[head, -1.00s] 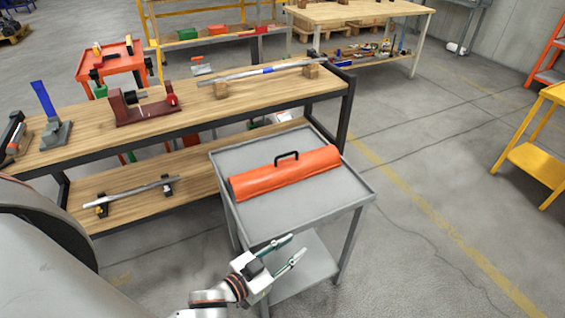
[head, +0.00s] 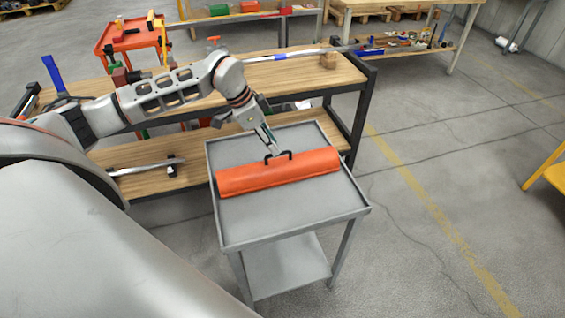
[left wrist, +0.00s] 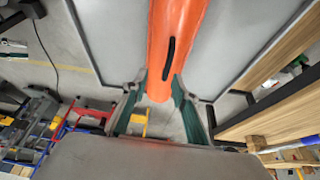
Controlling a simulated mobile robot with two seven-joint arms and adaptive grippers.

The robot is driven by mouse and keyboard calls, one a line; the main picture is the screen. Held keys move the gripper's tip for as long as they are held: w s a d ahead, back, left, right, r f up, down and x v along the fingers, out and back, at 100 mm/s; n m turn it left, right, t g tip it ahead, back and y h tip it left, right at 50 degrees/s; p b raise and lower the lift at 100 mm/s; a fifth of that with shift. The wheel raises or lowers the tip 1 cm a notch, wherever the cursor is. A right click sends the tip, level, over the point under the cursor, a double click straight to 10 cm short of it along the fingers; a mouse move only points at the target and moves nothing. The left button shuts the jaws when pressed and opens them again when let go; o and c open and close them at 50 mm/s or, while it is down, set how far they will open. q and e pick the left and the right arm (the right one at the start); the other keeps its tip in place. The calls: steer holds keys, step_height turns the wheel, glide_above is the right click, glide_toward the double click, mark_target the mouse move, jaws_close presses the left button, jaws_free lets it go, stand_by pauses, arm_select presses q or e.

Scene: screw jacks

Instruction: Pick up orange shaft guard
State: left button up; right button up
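The orange shaft guard (head: 280,175) is a long orange roll with a black handle (head: 290,153) on top. It lies across the grey cart top (head: 290,218). My left gripper (head: 272,147) reaches over from the left and points down close to the handle, near its left end. In the left wrist view its green-padded fingers (left wrist: 156,92) are apart, with the orange guard (left wrist: 180,25) and the handle (left wrist: 169,58) showing ahead of them. No grip on the handle is visible. My right gripper is not in view.
A wooden workbench (head: 300,72) with a lower shelf stands behind and left of the cart, carrying a metal shaft (head: 320,53). An orange tool cart (head: 130,38) stands farther back. The floor right of the grey cart is clear.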

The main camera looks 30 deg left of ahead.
mark_target(278, 163)
arm_select(q)
steer(key=shift+w+a+r+n, duration=0.1)
steer(key=shift+w+a+n, duration=0.2)
steer(key=shift+a, duration=0.4)
steer(key=shift+f+y, duration=0.25)
steer(key=shift+y, duration=0.05)
steer(key=x, duration=0.7)
steer(key=shift+d+r, duration=0.1)
steer(key=shift+d, duration=0.15)
jaws_close()
steer(key=shift+r, duration=0.15)
